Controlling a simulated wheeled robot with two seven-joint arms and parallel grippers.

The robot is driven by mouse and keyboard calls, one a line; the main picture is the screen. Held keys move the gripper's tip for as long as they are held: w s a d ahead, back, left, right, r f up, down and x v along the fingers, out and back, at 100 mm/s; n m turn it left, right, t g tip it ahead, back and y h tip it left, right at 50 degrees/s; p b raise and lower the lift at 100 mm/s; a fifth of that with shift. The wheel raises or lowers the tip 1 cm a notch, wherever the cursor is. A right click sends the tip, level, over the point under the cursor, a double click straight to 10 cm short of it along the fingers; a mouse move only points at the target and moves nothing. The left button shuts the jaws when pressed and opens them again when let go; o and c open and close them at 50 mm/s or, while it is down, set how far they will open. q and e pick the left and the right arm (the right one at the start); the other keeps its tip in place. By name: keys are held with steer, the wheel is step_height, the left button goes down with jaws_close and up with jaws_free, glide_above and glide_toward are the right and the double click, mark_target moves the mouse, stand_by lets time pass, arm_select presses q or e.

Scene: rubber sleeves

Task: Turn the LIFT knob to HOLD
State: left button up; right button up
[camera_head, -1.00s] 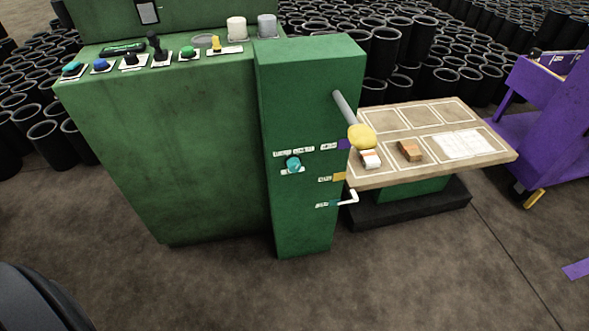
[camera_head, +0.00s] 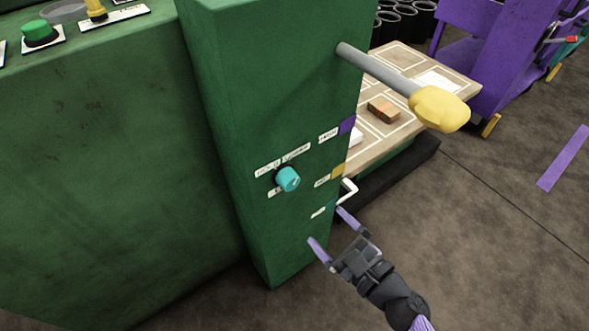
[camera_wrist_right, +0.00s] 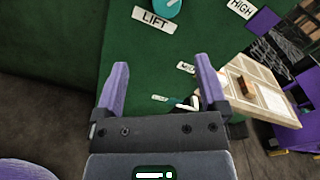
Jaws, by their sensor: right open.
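The LIFT knob (camera_head: 288,179) is a small teal knob on the front of the green pedestal (camera_head: 230,110), with white labels above and below it. In the right wrist view the knob (camera_wrist_right: 167,8) is cut by the top edge, above the LIFT label (camera_wrist_right: 156,19). My right gripper (camera_head: 328,228) is open and empty, with purple fingers, below and right of the knob and apart from it. It also shows in the right wrist view (camera_wrist_right: 160,78). The knob's pointer direction is too small to tell. My left gripper is not in view.
A grey lever with a yellow grip (camera_head: 440,108) sticks out from the pedestal, above right of my gripper. A white hooked handle (camera_head: 349,190) is close beside the fingers. A wooden table (camera_head: 455,75) and purple cart (camera_head: 490,45) stand behind. The floor at right is mostly clear.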

mark_target(293, 185)
steer(key=shift+m+t, duration=0.3)
steer(key=x, duration=0.3)
steer(key=r+b+x, duration=0.1)
steer(key=x, duration=0.5)
steer(key=shift+w+a+r, duration=0.15)
steer(key=shift+w+a, duration=0.3)
steer(key=shift+w, duration=0.05)
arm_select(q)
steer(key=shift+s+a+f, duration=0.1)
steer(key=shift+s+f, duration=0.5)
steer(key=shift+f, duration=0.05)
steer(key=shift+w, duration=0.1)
